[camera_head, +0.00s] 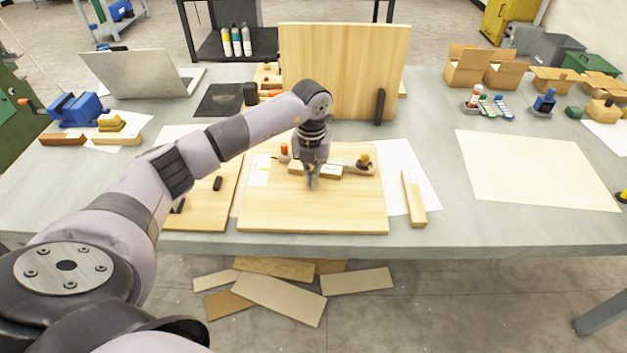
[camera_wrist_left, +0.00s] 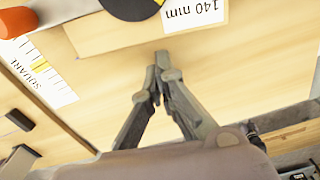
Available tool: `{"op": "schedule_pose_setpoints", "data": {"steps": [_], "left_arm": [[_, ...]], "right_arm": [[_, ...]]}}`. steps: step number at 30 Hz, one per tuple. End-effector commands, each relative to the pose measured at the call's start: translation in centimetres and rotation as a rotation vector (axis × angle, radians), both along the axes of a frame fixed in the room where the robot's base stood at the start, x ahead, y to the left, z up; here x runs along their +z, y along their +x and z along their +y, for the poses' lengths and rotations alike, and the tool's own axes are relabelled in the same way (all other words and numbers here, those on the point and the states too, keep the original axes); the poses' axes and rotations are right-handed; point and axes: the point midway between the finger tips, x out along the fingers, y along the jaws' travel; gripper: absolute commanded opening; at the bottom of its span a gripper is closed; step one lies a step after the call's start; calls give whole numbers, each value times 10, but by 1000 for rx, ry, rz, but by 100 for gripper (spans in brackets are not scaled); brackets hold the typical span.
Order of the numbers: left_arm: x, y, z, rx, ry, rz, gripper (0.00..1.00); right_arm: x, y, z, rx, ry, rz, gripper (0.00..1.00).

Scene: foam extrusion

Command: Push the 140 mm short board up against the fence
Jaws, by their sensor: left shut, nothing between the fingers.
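The 140 mm short board (camera_head: 331,172) lies flat on the wooden base board (camera_head: 270,215) in the head view. In the wrist view, the short board (camera_wrist_left: 100,38) carries a white "140 mm" label (camera_wrist_left: 196,12). The fence (camera_head: 350,166) runs along the back of the base board, partly hidden by my arm; any gap between it and the short board cannot be made out. My left gripper (camera_head: 312,185) points down at the short board's near side. Its closed fingertips (camera_wrist_left: 162,62) are at or close to that edge, with nothing between them. My right gripper is out of view.
A tall wooden panel (camera_head: 345,70) stands behind. A loose wooden strip (camera_head: 413,197) lies right of the base board. The base board's front is clear.

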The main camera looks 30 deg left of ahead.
Motion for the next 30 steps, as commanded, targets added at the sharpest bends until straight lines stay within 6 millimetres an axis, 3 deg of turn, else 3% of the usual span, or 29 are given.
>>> {"op": "schedule_pose_setpoints", "data": {"steps": [18, 30], "left_arm": [[1, -10, -4, 0, -1, 0, 0], [31, -9, -4, 0, -1, -1, 0]], "right_arm": [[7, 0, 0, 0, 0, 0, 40], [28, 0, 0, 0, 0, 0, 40]]}}
